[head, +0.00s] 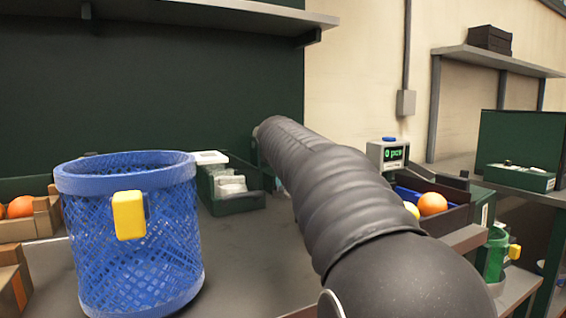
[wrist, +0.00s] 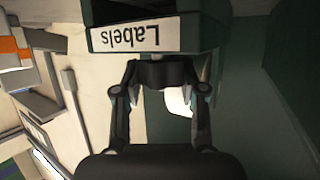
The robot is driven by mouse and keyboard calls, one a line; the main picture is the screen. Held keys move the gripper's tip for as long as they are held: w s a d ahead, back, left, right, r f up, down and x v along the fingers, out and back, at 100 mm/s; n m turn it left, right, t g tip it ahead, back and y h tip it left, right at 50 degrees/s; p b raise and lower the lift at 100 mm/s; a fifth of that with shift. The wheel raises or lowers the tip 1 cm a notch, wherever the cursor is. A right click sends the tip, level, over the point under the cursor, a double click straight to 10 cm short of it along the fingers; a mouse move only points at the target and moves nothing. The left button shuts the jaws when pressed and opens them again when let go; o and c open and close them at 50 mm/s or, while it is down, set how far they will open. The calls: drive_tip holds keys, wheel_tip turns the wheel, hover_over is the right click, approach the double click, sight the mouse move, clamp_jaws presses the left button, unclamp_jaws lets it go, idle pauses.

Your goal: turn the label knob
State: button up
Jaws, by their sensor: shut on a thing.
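In the wrist view, a dark green box (wrist: 205,28) carries a white plate reading "Labels" (wrist: 135,37), upside down in the picture. A dark knob-like part (wrist: 160,72) sits just below this plate in the picture. My gripper (wrist: 162,87) has a finger on each side of that dark part and is shut on it. A white piece (wrist: 178,101), perhaps a label, shows between the fingers. In the head view my arm's grey sleeve hides the gripper and the knob.
A blue mesh basket (head: 128,240) with a yellow tag stands at the left on the grey table (head: 240,250). A green tray (head: 235,203) sits behind it. A counter display (head: 388,154) and a bin with an orange (head: 432,204) are right of my arm. A shelf (head: 210,14) hangs above.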

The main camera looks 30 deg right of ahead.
drive_tip(key=o, duration=1.2)
drive_tip(key=shift+c, duration=0.2)
drive_tip(key=v, duration=1.2)
